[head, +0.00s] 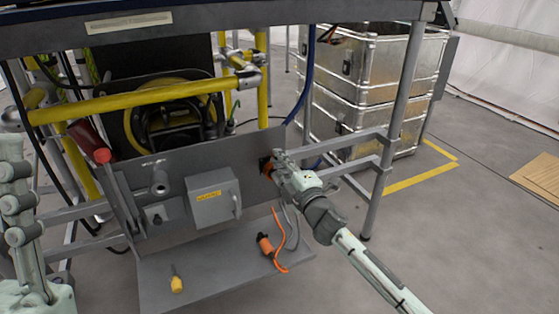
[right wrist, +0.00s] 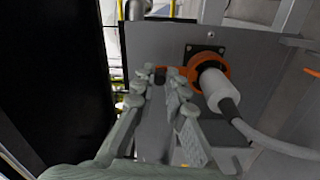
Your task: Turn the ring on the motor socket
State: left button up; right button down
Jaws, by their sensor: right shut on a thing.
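The motor socket is on the grey upright panel, with a black square flange (right wrist: 190,55) in the right wrist view. An orange ring (right wrist: 222,62) surrounds its front, and a white plug (right wrist: 220,92) with a grey cable sits in it. My right gripper (right wrist: 168,78) is at the left side of the ring, shut on an orange part of it between the fingertips. In the head view my right gripper (head: 276,165) reaches the panel's right end and hides most of the socket. My left arm shows at the left edge; its gripper is not visible.
A grey box with a handle (head: 212,198) is on the panel (head: 165,225), left of the socket. An orange connector (head: 265,243) and a yellow-tipped piece (head: 176,282) lie on the shelf below. A metal frame post (head: 386,150) and stacked metal cases (head: 350,75) stand to the right.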

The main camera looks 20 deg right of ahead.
jog(key=c, duration=1.6)
grip_release()
jog(key=shift+o, duration=0.2)
jog(key=s, duration=1.2)
jog(key=shift+d+f, duration=0.25)
